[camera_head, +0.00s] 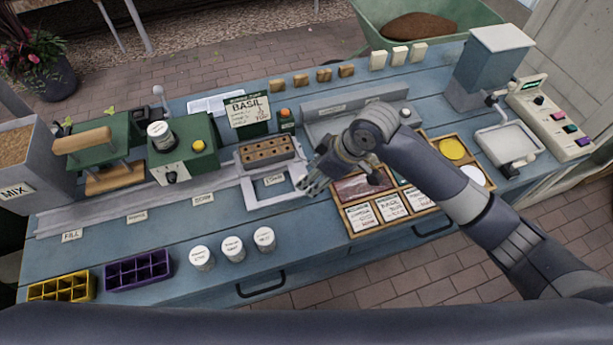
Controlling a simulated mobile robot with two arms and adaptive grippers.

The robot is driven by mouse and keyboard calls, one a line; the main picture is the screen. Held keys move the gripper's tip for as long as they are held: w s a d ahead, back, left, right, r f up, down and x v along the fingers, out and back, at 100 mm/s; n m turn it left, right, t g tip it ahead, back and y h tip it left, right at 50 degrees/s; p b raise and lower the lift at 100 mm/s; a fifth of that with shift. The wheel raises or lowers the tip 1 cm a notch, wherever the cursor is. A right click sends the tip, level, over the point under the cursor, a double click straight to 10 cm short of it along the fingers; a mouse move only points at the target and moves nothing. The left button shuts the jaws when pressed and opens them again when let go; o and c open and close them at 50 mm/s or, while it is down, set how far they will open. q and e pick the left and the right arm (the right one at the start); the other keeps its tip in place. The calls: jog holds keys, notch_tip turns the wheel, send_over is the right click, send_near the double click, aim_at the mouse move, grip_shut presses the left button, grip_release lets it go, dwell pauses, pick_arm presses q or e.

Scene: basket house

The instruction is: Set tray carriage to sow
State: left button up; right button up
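The tray carriage (252,198) is a pale frame with a handle loop, at the right part of a grey rail (110,213), beside a label that seems to read LOAD (273,180). A brown seed tray with holes (268,152) sits on it. A label that seems to read SOW (203,198) is further left along the rail, in front of the green machine with a yellow button (185,160). My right gripper (312,184) is just right of the carriage's handle; contact and finger opening are unclear. My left gripper is out of view.
Three white jars (232,248) and the purple (138,270) and yellow (62,288) trays stand along the bench front. A BASIL sign (246,110) stands behind the carriage. A wooden card box (352,222) lies right, under my arm. The rail left of the carriage looks clear.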

jog(key=w+f, duration=0.1)
jog(key=f, duration=0.2)
jog(key=w+a+f+p, duration=0.1)
jog(key=w+f, duration=0.1)
jog(key=w+a+f+p, duration=0.1)
jog(key=f, duration=0.2)
jog(key=shift+w+f, duration=0.35)
jog(key=shift+w, duration=0.05)
jog(key=shift+c, duration=0.3)
grip_shut()
